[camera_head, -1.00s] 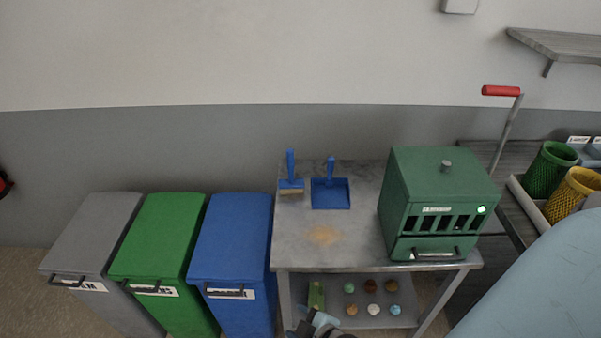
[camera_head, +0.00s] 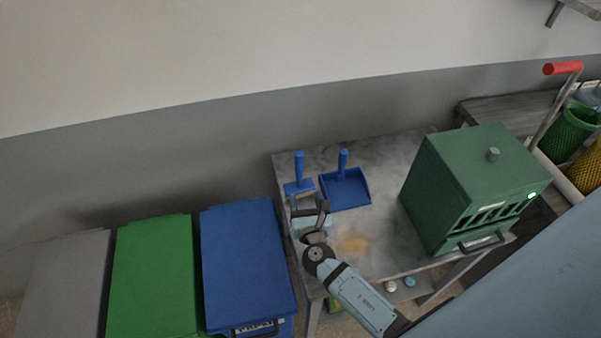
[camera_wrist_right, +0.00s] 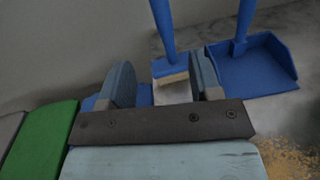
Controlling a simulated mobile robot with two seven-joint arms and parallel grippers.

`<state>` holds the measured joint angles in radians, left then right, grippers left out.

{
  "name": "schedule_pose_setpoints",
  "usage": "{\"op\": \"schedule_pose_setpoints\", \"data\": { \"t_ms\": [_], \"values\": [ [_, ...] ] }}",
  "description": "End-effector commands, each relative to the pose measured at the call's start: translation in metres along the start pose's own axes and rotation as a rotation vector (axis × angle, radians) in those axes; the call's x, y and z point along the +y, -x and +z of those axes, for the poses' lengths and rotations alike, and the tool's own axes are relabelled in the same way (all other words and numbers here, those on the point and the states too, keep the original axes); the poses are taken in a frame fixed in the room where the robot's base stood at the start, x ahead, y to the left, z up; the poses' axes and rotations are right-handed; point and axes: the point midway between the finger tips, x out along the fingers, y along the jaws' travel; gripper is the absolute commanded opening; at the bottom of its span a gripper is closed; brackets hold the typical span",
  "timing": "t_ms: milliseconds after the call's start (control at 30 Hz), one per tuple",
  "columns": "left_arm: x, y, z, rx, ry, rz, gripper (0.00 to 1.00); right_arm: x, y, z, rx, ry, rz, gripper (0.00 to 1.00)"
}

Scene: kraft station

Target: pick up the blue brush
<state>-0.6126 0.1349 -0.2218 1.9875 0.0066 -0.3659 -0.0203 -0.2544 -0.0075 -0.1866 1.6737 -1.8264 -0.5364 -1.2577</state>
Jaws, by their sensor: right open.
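The blue brush (camera_head: 299,176) stands on the grey table at its back left, handle up and bristles down. In the right wrist view the brush (camera_wrist_right: 166,45) shows beyond my fingers, its head seen between them. My right gripper (camera_head: 308,200) is open and empty, just in front of the brush. In the wrist view the right gripper (camera_wrist_right: 163,88) has its two fingers spread, and I cannot tell how far short of the brush they are. My left gripper is not in view.
A blue dustpan (camera_head: 346,190) stands right of the brush; the wrist view shows it too (camera_wrist_right: 250,68). Tan crumbs (camera_head: 354,243) lie on the grey table (camera_head: 385,165). A green box (camera_head: 470,185) stands on the right. A blue bin (camera_head: 243,260) is left of the table.

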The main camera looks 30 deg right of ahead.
Motion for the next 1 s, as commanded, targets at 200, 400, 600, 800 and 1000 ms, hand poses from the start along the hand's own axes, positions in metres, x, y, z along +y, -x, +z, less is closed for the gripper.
{"op": "schedule_pose_setpoints", "data": {
  "t_ms": [200,400,600,800,1000],
  "values": [
    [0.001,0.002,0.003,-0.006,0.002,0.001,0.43,0.003,-0.015,0.005,-0.027,0.071,0.001,0.58],
    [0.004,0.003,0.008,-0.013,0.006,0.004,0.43,0.003,-0.055,0.006,-0.027,0.069,0.001,0.58],
    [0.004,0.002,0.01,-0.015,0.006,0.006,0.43,0.003,-0.084,0.006,-0.025,0.068,0.001,0.58],
    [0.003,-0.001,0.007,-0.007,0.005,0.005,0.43,0.002,-0.098,0.006,-0.025,0.067,0.002,0.58],
    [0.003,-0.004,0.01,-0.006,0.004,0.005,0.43,0.0,-0.128,0.007,-0.025,0.065,0.001,0.58]
  ]
}}
